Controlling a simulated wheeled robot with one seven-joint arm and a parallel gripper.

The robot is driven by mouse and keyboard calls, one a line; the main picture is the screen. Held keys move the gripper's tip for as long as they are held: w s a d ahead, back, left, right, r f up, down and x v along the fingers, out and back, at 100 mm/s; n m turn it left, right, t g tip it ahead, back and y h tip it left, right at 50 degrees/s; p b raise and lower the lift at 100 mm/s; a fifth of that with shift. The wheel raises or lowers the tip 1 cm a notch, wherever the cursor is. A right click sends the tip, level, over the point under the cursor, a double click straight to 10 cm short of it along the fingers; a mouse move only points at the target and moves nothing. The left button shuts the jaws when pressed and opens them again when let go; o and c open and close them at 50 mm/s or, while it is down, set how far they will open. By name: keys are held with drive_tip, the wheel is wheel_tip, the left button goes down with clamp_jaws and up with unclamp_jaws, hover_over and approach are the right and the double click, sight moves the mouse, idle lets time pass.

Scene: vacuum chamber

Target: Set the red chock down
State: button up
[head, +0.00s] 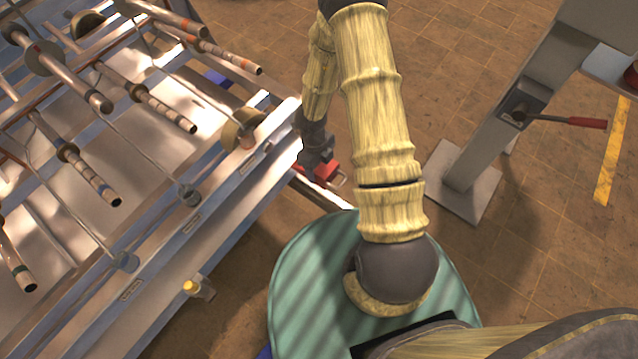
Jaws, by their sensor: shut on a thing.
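My gripper (318,160) is at the end of my sleeved arm, low beside the right edge of the metal rack. It is shut on the red chock (327,170), which shows as a small red block at the dark jaws. The jaws and arm hide part of the chock. I cannot tell whether its underside touches anything.
The metal rack (150,262) with several protruding rods fills the left. A grey post (480,150) with a red-handled lever (585,122) stands at the right on a floor plate. A pale shelf (605,68) is at the far right. Tiled floor (440,45) is open at the top.

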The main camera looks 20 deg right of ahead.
wheel_tip(320, 180, down, 5)
drive_tip(key=shift+f+b, duration=0.15)
drive_tip(key=shift+b, duration=0.6)
drive_tip(key=shift+f+b, duration=0.9)
drive_tip(key=shift+f, duration=1.35)
drive_tip(key=shift+f, duration=0.1)
drive_tip(key=o, duration=1.4)
drive_tip(key=r+p, duration=0.1)
drive_tip(key=r, duration=0.3)
drive_tip(key=r+p, duration=0.2)
drive_tip(key=r, duration=0.2)
drive_tip(key=w+a+r+p, duration=0.1)
drive_tip(key=r+p, duration=0.1)
drive_tip(key=r, duration=0.2)
drive_tip(key=shift+w+r, duration=0.1)
